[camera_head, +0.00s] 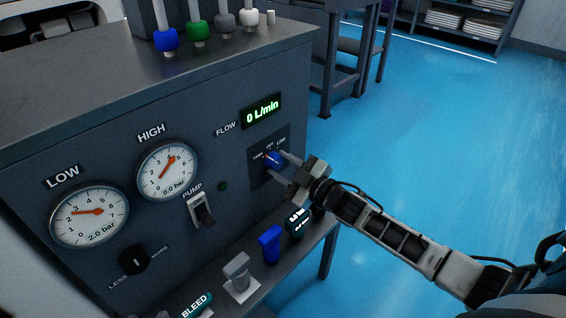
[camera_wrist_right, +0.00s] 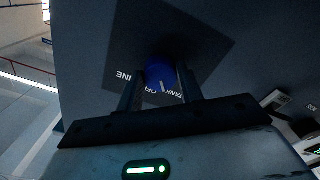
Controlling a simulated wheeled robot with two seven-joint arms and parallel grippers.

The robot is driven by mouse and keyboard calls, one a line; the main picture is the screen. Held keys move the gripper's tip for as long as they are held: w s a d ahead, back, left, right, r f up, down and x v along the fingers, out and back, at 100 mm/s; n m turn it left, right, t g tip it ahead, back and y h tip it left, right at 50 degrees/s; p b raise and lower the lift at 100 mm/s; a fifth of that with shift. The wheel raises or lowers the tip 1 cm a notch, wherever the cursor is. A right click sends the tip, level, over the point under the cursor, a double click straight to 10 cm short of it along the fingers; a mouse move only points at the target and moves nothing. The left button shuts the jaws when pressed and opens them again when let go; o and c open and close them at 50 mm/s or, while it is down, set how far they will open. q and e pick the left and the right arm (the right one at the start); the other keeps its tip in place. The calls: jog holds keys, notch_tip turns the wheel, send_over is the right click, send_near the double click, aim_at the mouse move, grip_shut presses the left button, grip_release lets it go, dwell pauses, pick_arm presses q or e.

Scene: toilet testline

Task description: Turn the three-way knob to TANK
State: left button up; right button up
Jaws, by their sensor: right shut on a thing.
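The blue three-way knob (camera_head: 273,160) sits on a dark plate on the front panel, below the flow display, with TANK, OFF and LINE labels above it. My right gripper (camera_head: 284,166) is shut on this knob, one finger on each side. In the right wrist view, the knob (camera_wrist_right: 160,74) is between the fingers (camera_wrist_right: 160,88), and its white mark points towards the labels, which appear upside down. The fingers partly cover the labels, so the exact setting is hard to tell. My left gripper is not in view.
The panel has a LOW gauge (camera_head: 89,215) reading 2.0 bar, a HIGH gauge (camera_head: 167,170) reading 0.0 bar, a PUMP switch (camera_head: 201,209) and a flow display (camera_head: 262,109) at 0 L/min. A shelf below holds a blue fitting (camera_head: 270,245) and a grey one (camera_head: 238,273). Blue floor is clear at right.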

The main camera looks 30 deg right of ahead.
jog(key=shift+a+n, duration=0.1)
jog(key=shift+n, duration=1)
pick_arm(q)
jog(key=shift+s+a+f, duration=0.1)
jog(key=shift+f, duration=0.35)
pick_arm(e)
jog(key=shift+n, duration=0.3)
jog(key=o, duration=1)
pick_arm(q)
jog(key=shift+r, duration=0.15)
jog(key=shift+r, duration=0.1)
pick_arm(e)
jog(key=shift+s, duration=0.1)
